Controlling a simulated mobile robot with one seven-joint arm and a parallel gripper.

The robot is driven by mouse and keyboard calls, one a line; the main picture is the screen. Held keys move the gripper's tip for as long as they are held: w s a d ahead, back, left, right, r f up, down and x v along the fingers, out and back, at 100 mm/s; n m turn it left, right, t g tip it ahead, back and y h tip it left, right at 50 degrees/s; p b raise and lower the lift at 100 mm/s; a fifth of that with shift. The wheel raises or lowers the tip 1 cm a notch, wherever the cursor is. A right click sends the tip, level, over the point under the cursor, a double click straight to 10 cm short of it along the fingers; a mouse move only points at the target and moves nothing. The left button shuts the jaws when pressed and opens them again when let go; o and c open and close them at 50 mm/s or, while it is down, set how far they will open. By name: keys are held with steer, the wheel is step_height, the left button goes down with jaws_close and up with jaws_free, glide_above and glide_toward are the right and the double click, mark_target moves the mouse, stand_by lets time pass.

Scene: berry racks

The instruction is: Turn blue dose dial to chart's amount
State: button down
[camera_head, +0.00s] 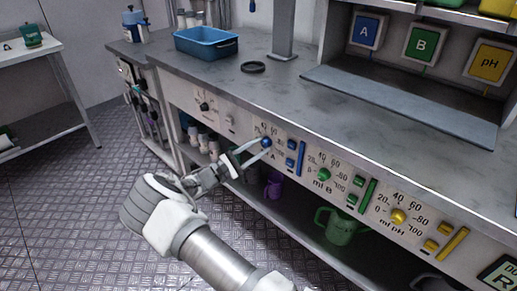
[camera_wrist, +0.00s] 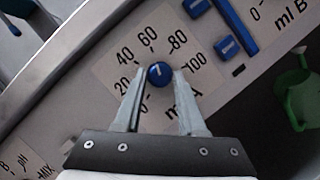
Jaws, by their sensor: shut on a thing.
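The blue dose dial (camera_head: 267,142) sits on the front panel of the bench, on a plate marked "ml A" with numbers 0 to 100. In the wrist view the blue dial (camera_wrist: 159,75) has a white mark on its face; which number it points to is hard to tell. My gripper (camera_head: 262,147) reaches the dial from the left. In the wrist view its two fingers (camera_wrist: 160,82) stand on either side of the dial and are shut on it. The dosing chart with the amount is not readable in these views.
A green dial (camera_head: 324,175) and a yellow dial (camera_head: 398,216) are farther right on the panel. Blue buttons and a blue bar (camera_head: 300,159) stand beside the blue dial. A green jug (camera_head: 337,226) and purple mug (camera_head: 273,187) are on the shelf below.

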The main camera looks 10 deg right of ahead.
stand_by(0.3)
steer(key=c, duration=0.5)
jaws_free()
steer(key=p+v, duration=0.2)
steer(key=v, duration=1.5)
steer(key=shift+a, duration=0.15)
steer(key=shift+r, duration=0.1)
